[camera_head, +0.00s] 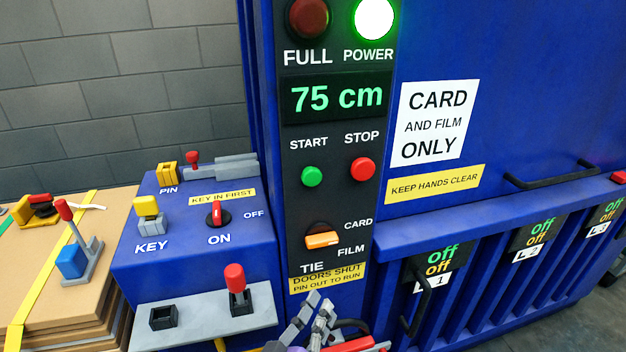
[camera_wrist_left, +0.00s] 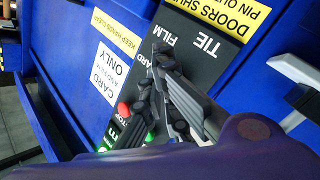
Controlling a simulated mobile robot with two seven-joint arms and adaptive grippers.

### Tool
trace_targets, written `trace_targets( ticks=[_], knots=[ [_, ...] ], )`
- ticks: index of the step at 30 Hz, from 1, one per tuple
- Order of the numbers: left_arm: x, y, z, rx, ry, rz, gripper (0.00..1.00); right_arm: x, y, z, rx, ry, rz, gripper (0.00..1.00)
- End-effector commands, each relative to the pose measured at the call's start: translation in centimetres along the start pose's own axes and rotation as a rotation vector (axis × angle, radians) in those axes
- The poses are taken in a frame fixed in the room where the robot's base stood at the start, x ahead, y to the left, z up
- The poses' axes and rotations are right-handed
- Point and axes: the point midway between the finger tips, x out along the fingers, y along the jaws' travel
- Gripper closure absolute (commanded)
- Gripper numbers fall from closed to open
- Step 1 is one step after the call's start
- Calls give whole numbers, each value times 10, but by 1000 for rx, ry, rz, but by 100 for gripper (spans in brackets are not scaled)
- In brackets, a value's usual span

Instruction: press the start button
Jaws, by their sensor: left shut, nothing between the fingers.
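The green start button (camera_head: 312,176) sits under the START label on the dark control panel (camera_head: 297,225), left of the red stop button (camera_head: 363,169). My left gripper (camera_head: 318,303) is shut and empty, low in front of the panel near the yellow DOORS SHUT label. It is below the start button and apart from it. In the left wrist view the gripper fingers (camera_wrist_left: 162,62) lie across the panel and partly hide it. The stop button (camera_wrist_left: 123,108) shows there, and the green start button (camera_wrist_left: 150,136) is partly covered. My right gripper is not in view.
An orange selector knob (camera_head: 322,239) sits between my gripper and the start button. A blue key box (camera_head: 190,265) with levers and a grey bracket (camera_head: 205,315) stand to the left. Black handles project at the right. The air before the buttons is clear.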

Motion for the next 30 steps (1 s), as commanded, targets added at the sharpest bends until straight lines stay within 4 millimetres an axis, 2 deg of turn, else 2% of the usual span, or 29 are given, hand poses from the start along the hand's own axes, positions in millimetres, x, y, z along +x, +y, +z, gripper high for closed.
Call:
trace_targets(
  ticks=[1,6,9,12,18,30],
  knots=[
    [8,21,-14,-52,37,47,100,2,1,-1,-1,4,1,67],
    [18,84,-63,-238,142,201,100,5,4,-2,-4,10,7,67],
    [16,113,-88,-343,188,280,100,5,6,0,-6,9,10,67],
    [12,133,-108,-437,220,343,100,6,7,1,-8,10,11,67],
    [6,149,-127,-548,248,404,100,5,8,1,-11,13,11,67],
    [7,149,-129,-556,251,407,100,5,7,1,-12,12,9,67]
  ],
)
